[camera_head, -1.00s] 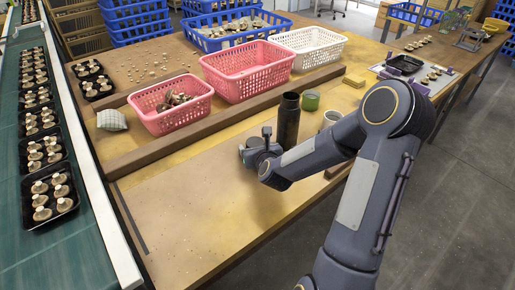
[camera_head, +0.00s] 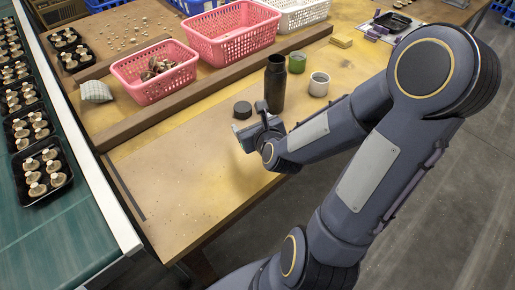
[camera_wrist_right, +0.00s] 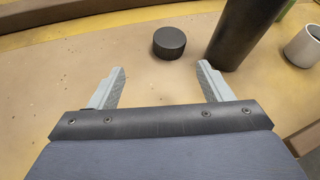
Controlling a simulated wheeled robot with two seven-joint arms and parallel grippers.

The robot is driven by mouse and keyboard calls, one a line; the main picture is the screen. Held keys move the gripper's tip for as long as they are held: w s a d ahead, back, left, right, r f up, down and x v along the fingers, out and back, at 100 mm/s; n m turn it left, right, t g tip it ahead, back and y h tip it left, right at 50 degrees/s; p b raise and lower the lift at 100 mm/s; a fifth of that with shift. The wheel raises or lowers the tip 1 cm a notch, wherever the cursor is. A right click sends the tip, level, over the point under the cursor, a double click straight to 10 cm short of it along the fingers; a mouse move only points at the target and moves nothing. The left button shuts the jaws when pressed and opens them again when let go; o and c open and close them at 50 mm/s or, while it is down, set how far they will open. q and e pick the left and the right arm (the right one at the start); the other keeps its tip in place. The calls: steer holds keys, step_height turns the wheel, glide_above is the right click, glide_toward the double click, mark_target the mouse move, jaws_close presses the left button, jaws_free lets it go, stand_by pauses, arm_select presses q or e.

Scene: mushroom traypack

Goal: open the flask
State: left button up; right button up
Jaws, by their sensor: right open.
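The flask (camera_head: 275,84) is a tall dark cylinder standing upright on the table; its top shows no lid. In the right wrist view the flask (camera_wrist_right: 240,36) is cut off at the top edge. A short dark round lid (camera_head: 242,109) lies on the table left of the flask, apart from it. It also shows in the right wrist view (camera_wrist_right: 169,42). My right gripper (camera_head: 246,134) is just in front of the lid. In the right wrist view its fingers (camera_wrist_right: 161,85) are apart with nothing between them; the lid is beyond them. My left gripper is not in view.
A green cup (camera_head: 297,62) and a pale cup (camera_head: 319,84) stand right of the flask. A wooden rail (camera_head: 180,94) separates the front area from pink baskets (camera_head: 155,90). The table's front left is clear.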

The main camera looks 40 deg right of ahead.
steer(key=s+a+r+n+g+y, duration=0.2)
steer(key=s+a+n, duration=0.3)
steer(key=n, duration=0.7)
steer(key=s+a+r+n+g+y, duration=0.1)
steer(key=s+a+n+g+y, duration=0.2)
steer(key=s+n, duration=0.7)
steer(key=s+a+r+n+g+y, duration=0.2)
steer(key=s+a+n, duration=0.2)
steer(key=n, duration=0.9)
step_height(320, 180, up, 12)
steer(key=p, duration=1.2)
steer(key=shift+d+n, duration=0.2)
steer(key=shift+n, duration=0.2)
